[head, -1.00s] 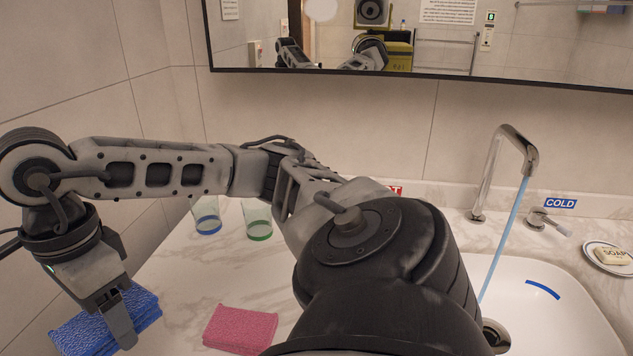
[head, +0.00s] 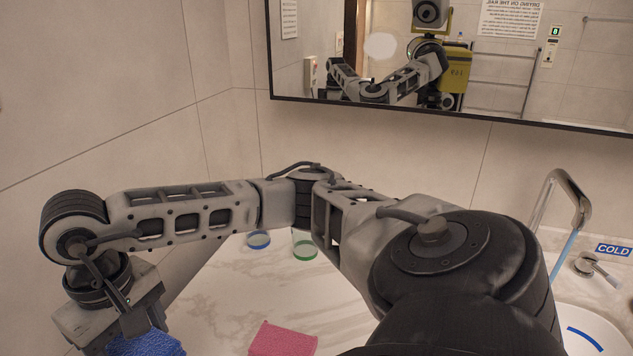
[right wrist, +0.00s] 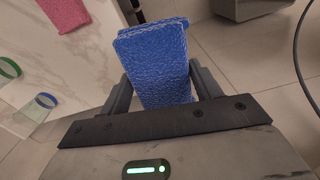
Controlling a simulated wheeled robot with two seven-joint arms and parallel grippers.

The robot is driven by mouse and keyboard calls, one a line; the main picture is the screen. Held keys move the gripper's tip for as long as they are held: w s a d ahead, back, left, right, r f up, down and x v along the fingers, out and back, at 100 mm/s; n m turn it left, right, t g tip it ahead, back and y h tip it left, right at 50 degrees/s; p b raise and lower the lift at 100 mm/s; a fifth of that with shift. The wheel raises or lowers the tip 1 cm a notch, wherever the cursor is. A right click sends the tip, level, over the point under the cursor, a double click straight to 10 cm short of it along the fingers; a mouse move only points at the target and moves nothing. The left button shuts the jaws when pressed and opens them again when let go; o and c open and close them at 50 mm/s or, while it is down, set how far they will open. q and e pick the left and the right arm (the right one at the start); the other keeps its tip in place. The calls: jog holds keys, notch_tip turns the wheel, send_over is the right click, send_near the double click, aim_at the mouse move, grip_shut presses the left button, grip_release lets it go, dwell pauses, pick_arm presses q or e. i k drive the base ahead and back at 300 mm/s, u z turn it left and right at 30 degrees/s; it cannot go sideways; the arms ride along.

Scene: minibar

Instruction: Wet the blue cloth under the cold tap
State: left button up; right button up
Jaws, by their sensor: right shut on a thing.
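The blue cloth (head: 146,346) is at the lower left of the head view, partly cut off by the picture edge. My right gripper (head: 130,335) is shut on it; this arm reaches across the picture to the left. In the right wrist view, the folded blue cloth (right wrist: 155,60) sits between the two fingers, with floor tiles behind it. The tap spout (head: 568,195) is at the far right, with water running from it. The cold tap lever (head: 597,266) is beside a blue COLD sign (head: 613,250). My left gripper is not in view.
A pink cloth (head: 283,340) lies on the marble counter (head: 235,305). A blue-based glass (head: 258,240) and a green-based glass (head: 305,249) stand behind it. My arm hides much of the counter and part of the basin (head: 570,318). A mirror (head: 480,60) hangs above.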

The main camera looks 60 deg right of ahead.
aim_at(587, 262)
jog(key=z, duration=1.9)
jog(key=k, duration=0.25)
jog(key=z, duration=0.4)
